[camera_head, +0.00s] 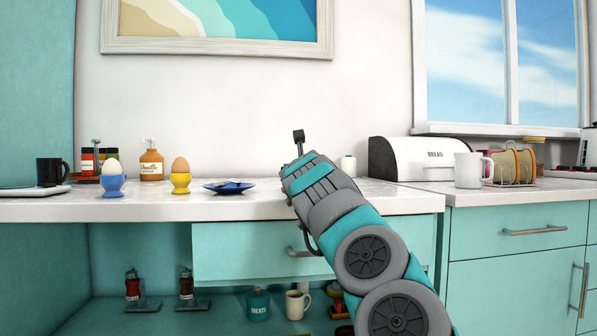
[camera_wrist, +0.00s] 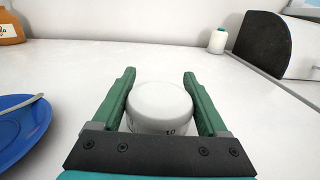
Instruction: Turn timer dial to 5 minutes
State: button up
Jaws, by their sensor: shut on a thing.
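The timer (camera_wrist: 160,103) is a white, round, short cylinder standing on the pale countertop in the wrist view. Dark marks, perhaps "10", show low on its near side; the rest of its scale is hidden. My gripper (camera_wrist: 159,76) has one green finger on each side of the timer and is shut on it. In the head view my arm reaches over the counter and hides both the timer and my fingertips.
A blue plate (camera_head: 229,187) lies left of my gripper, with egg cups further left. A small white bottle-like item (camera_head: 348,166) and the bread bin (camera_head: 415,158) stand behind to the right. The counter (camera_wrist: 80,62) around the timer is mostly clear.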

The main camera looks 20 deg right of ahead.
jog(key=c, duration=0.6)
jog(key=shift+f+h, duration=0.1)
jog(key=shift+h, duration=0.2)
jog(key=shift+m+b, duration=0.3)
jog(key=shift+b, duration=0.05)
jog(key=shift+h, duration=0.3)
jog(key=o, duration=1.3)
jog(key=shift+c, duration=0.2)
jog(key=shift+s, duration=0.1)
jog(key=shift+b+v, duration=1.2)
jog(key=shift+v, duration=2.65)
